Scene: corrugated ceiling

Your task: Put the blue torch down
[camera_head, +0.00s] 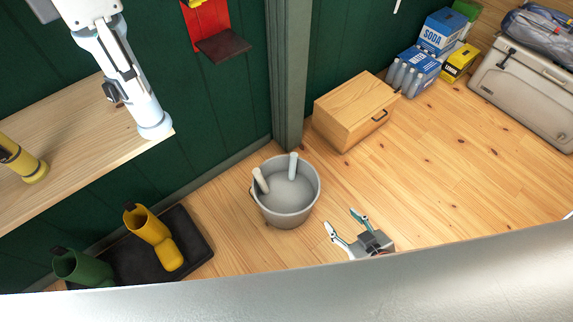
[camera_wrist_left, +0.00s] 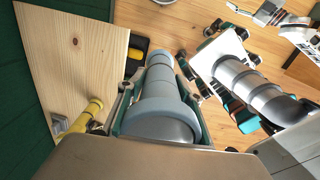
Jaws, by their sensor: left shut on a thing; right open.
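My left gripper (camera_head: 122,76) comes in from the top left and is shut on the torch (camera_head: 150,115), which looks pale blue-grey. In the head view the torch overlaps the right end of the wooden shelf (camera_head: 75,135); I cannot tell whether it touches the wood. In the left wrist view the torch (camera_wrist_left: 160,88) lies between the fingers, its wide ringed end towards the camera. My right gripper (camera_head: 347,225) is open and empty, low over the floor.
A yellow torch (camera_head: 24,162) stands on the shelf's left part. Below are boots (camera_head: 148,226) on a dark mat (camera_head: 196,242). A grey bucket (camera_head: 286,214) stands on the floor. A wooden box (camera_head: 345,112), soda packs (camera_head: 440,30) and a cooler (camera_head: 525,90) are further right.

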